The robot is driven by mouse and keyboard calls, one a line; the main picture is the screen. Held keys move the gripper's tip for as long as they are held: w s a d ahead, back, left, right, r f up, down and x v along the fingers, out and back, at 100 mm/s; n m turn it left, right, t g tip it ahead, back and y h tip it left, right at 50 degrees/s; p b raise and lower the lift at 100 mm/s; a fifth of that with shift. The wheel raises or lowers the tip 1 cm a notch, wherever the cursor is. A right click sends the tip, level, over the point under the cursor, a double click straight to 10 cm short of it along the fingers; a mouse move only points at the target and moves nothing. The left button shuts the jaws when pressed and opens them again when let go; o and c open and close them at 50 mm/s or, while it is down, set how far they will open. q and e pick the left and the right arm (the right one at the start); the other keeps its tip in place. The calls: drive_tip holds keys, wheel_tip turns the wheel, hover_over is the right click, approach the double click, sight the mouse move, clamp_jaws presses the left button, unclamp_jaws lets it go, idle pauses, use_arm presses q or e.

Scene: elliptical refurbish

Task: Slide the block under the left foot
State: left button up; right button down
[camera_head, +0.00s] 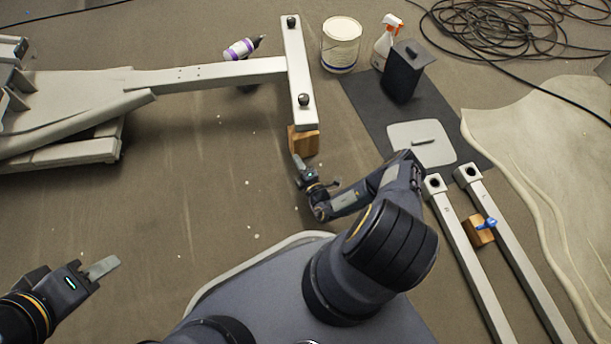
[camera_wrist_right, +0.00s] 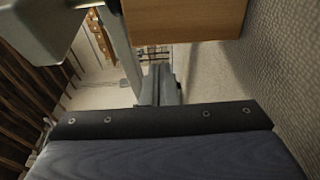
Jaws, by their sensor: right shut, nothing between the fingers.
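The wooden block (camera_head: 303,141) is at the near end of the pale crossbar (camera_head: 297,62) of the elliptical frame. Part of the block sticks out toward me; whether the rest lies under the bar is hidden. A dark round knob or foot (camera_head: 304,99) sits on the bar near this end. My right gripper (camera_head: 298,161) is shut and empty, its tips close to the block's near side; contact is unclear. In the right wrist view, the block (camera_wrist_right: 185,18) is at the top, above the shut fingers (camera_wrist_right: 159,84). My left gripper (camera_head: 104,267) is away at lower left.
A purple-white bottle (camera_head: 241,49), a white tub (camera_head: 341,44) and a spray bottle (camera_head: 387,42) stand or lie near the bar. Two pale rails (camera_head: 465,255) with another wooden block (camera_head: 478,231) lie at right. Coiled cables (camera_head: 500,40) lie at back right.

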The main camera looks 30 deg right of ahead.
sight(301, 144)
drive_tip(key=w+d+b, duration=0.1)
drive_tip(key=w+d, duration=0.1)
drive_tip(key=d, duration=0.1)
drive_tip(key=shift+w, duration=0.25)
drive_tip(key=shift+w+d, duration=0.8)
drive_tip(key=shift+d, duration=0.05)
